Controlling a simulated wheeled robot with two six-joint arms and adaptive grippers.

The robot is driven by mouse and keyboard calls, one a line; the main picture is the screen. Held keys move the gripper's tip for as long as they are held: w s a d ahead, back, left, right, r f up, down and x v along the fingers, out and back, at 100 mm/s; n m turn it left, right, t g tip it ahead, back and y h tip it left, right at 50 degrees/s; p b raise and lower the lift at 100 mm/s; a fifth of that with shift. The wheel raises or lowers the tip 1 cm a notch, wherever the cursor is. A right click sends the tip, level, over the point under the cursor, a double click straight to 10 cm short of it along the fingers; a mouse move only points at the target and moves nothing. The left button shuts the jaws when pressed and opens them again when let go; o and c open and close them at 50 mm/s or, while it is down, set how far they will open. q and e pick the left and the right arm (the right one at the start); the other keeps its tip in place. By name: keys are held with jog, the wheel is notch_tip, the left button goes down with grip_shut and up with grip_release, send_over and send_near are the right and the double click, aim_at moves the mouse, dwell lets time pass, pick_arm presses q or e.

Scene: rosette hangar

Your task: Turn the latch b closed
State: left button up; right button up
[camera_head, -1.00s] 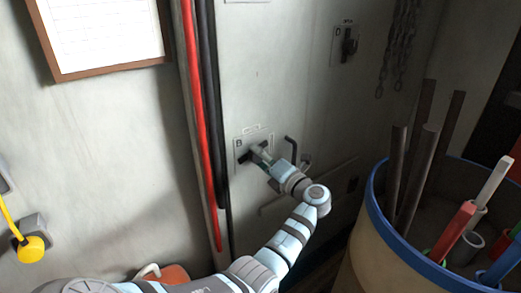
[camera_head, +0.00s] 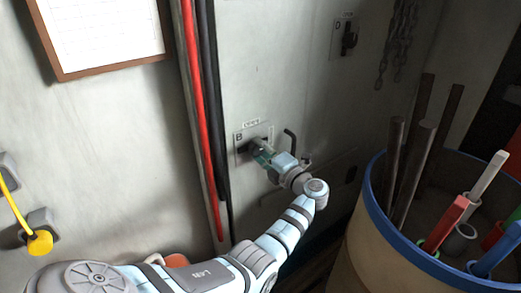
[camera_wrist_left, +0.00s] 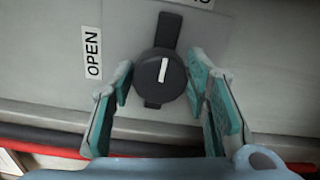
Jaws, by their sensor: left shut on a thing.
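Latch b (camera_wrist_left: 153,101) is a black knob with a white pointer line and a black bar, mounted on a grey plate on the wall. In the wrist view an OPEN label (camera_wrist_left: 92,52) stands to its left, and a second label is cut off at the top. In the head view the plate (camera_head: 239,137) carries the letter B, and the latch (camera_head: 243,148) is partly hidden by the fingers. My left gripper (camera_head: 261,152) is at the latch, its teal fingers on either side of the knob, shut on it. My right gripper is not in view.
Red and black cables (camera_head: 205,110) run down the wall left of the latch. A bent dark handle (camera_head: 291,140) is just right of my gripper. Latch D (camera_head: 349,40) is higher up. A blue-rimmed barrel (camera_head: 372,215) with rods and tools stands to the right.

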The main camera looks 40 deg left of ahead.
pick_arm(q)
jog(key=o, duration=1.1)
jog(key=shift+w, duration=0.1)
jog(key=shift+o, duration=0.2)
jog(key=v, duration=1.2)
